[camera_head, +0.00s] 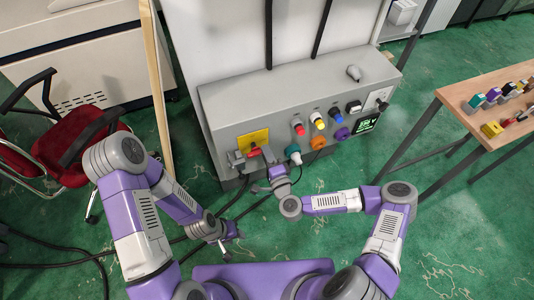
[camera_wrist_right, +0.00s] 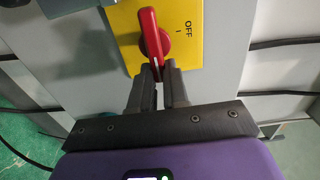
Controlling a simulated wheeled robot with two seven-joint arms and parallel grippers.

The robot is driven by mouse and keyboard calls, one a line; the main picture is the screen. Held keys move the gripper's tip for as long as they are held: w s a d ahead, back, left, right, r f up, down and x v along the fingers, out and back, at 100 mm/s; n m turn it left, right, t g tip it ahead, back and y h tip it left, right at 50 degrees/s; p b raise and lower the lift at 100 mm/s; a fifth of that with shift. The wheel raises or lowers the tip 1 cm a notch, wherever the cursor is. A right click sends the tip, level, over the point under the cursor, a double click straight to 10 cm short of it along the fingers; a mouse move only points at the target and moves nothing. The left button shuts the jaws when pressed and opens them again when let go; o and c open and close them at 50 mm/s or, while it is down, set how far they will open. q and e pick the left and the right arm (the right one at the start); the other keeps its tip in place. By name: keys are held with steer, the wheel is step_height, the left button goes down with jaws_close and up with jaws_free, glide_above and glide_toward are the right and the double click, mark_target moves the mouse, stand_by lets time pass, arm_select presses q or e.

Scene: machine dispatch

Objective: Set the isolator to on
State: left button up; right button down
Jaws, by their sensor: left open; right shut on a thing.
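The isolator is a yellow plate (camera_head: 259,135) with a red rotary handle (camera_head: 253,151) at the left of the grey control box front. In the right wrist view, the red handle (camera_wrist_right: 152,38) stands roughly along the picture's vertical on the yellow plate (camera_wrist_right: 190,50), with the word OFF and a line mark to its right. My right gripper (camera_head: 264,158) is at the handle, its two fingers (camera_wrist_right: 158,74) shut on the handle's lower end. My left gripper (camera_head: 232,238) is low over the floor, open and apart from the box.
The control box (camera_head: 225,115) also carries several coloured buttons, a teal knob (camera_head: 293,152) close right of my right gripper, and a small green screen (camera_head: 366,124). A wooden table (camera_head: 455,98) stands right, a red chair (camera_head: 75,150) left. Cables lie on the green floor.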

steer(key=shift+s+a+f, duration=0.2)
stand_by(0.3)
steer(key=c, duration=1.2)
jaws_free()
steer(key=shift+o, duration=0.4)
steer(key=shift+r, duration=0.15)
steer(key=shift+w, duration=0.1)
steer(key=shift+d, duration=0.1)
steer(key=p+v, duration=0.1)
steer(key=v, duration=0.6)
steer(key=shift+s, duration=0.3)
